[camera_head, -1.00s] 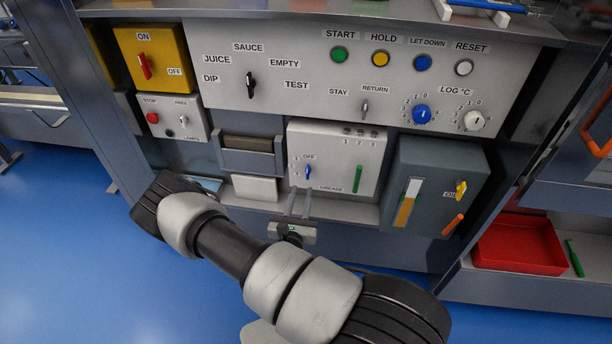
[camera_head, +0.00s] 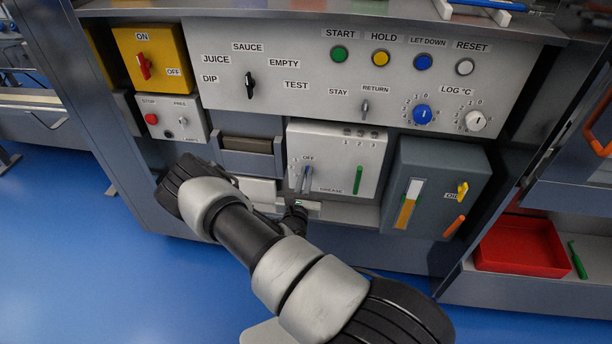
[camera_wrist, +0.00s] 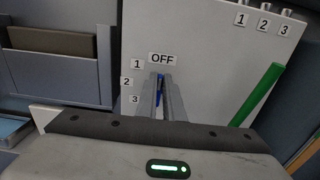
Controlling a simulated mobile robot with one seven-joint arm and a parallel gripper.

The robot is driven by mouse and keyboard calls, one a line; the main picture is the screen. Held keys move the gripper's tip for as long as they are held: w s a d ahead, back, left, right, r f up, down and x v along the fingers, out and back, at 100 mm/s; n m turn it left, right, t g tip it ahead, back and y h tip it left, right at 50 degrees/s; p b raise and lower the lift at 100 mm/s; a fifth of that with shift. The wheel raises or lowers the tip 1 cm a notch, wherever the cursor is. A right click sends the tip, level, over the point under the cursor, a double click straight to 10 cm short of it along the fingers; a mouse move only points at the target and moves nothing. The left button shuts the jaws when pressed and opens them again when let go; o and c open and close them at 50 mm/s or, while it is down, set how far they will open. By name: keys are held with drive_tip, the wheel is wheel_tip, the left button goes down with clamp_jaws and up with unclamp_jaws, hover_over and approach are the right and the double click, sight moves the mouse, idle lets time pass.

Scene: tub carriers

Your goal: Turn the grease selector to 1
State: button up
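The grease selector is a small blue handle (camera_wrist: 160,88) on the front of a white box (camera_head: 340,145) with a GREASE label. OFF stands above it, and 1, 2 and 3 run down its left side in the wrist view. The handle is upright, its top towards OFF, leaning slightly. My gripper (camera_head: 306,172) reaches it from below and in front. In the wrist view its two fingers (camera_wrist: 160,92) stand close together, one on each side of the handle, and appear shut on it. The fingers hide most of the handle in the head view.
A green bar (camera_head: 358,180) is right of the selector on the same box. A dark grey box (camera_head: 432,165) with a yellow switch stands further right. A grey bin (camera_head: 248,158) is at the left. The labelled control panel (camera_head: 300,75) is above.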

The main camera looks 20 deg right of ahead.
clamp_jaws()
drive_tip(key=n, duration=0.5)
drive_tip(key=a+n+p, duration=0.1)
drive_tip(key=n, duration=0.2)
drive_tip(key=shift+w+a+f+n, duration=0.1)
drive_tip(key=shift+w+f+n, duration=0.2)
drive_tip(key=shift+w+f, duration=0.1)
idle(0.5)
drive_tip(key=o, duration=0.6)
unclamp_jaws()
drive_tip(key=p+v, duration=0.2)
drive_tip(key=v, duration=1.5)
drive_tip(key=shift+s+a, duration=0.2)
